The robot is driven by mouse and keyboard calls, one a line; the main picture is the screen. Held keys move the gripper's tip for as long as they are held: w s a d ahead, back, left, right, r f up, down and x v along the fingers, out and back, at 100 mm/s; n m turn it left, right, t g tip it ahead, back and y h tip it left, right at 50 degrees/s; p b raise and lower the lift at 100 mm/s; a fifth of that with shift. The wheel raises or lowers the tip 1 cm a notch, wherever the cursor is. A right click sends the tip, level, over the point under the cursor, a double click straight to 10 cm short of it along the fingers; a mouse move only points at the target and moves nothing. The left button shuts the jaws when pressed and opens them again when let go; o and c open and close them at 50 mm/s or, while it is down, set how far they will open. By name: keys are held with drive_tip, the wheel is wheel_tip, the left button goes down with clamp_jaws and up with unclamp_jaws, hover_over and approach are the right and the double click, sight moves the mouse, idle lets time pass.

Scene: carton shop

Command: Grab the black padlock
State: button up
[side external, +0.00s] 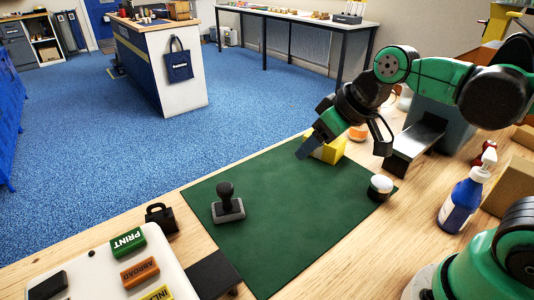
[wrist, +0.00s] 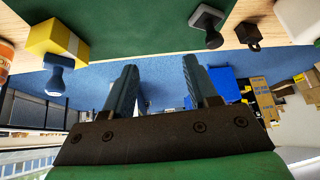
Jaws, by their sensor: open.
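The black padlock (side external: 161,218) stands on the wooden bench at the left, just off the left edge of the green mat (side external: 290,215). In the wrist view the padlock (wrist: 249,36) is small, near the top right, beside a black-handled stamp. My gripper (side external: 308,148) is above the far part of the mat in the side view, well apart from the padlock. Its two blue-grey fingers (wrist: 160,82) are spread with nothing between them in the wrist view.
The black-handled stamp (side external: 229,205) stands on the mat between my gripper and the padlock. A yellow block (side external: 331,150) is close behind my gripper. A white-and-black round object (side external: 380,187) sits at the mat's right edge. A pale tray (side external: 112,268) with labelled blocks lies near the padlock.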

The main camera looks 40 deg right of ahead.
drive_tip(key=w+a+n+g+y, duration=0.4)
drive_tip(key=w+a+n+y, duration=0.1)
drive_tip(key=w+a+n, duration=0.4)
drive_tip(key=n+g+y, duration=0.5)
drive_tip(key=n+y, duration=0.1)
drive_tip(key=n, duration=0.3)
hover_over(168, 210)
drive_tip(key=d, duration=0.5)
drive_tip(key=f, duration=0.5)
drive_tip(key=w+f, duration=0.1)
drive_tip(key=f, duration=0.1)
drive_tip(key=shift+a+f, duration=0.15)
drive_tip(key=shift+f, duration=0.15)
drive_tip(key=shift+x, duration=2.75)
drive_tip(key=shift+c, duration=0.2)
clamp_jaws()
